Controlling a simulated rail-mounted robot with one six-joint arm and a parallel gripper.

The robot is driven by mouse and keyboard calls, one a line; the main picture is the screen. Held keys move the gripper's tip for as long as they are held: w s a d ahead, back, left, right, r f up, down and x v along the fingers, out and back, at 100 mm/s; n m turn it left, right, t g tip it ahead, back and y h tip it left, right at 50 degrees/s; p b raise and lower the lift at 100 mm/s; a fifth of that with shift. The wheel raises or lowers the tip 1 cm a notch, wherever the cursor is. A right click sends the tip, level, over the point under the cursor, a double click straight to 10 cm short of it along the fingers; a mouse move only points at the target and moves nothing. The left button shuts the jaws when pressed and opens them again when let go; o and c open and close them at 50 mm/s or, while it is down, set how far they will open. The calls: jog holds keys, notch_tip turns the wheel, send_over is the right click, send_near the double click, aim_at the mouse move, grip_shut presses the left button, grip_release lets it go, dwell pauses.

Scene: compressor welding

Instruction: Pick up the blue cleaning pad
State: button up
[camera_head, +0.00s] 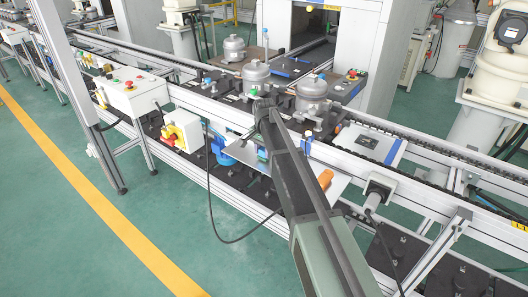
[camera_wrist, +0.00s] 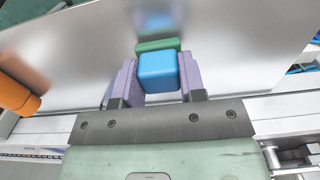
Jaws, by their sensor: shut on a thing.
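The blue cleaning pad (camera_wrist: 158,72) is a small rounded block in the wrist view, between the two purple fingers of my gripper (camera_wrist: 157,80). My gripper is shut on it. A green piece (camera_wrist: 158,45) shows directly behind the pad; I cannot tell if it is part of it. Both are over a shiny metal plate (camera_wrist: 225,50); whether the pad touches the plate is unclear.
An orange cylinder (camera_wrist: 18,95) lies at the left of the plate in the wrist view. In the head view several grey compressors, one here (camera_head: 256,75), stand on the conveyor line behind my arm. A black cable (camera_head: 210,190) hangs in front, and a white control box (camera_head: 135,92) stands left.

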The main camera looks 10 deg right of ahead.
notch_tip(320, 180, up, 20)
jog(key=p, duration=1.9)
jog(key=shift+f, duration=0.25)
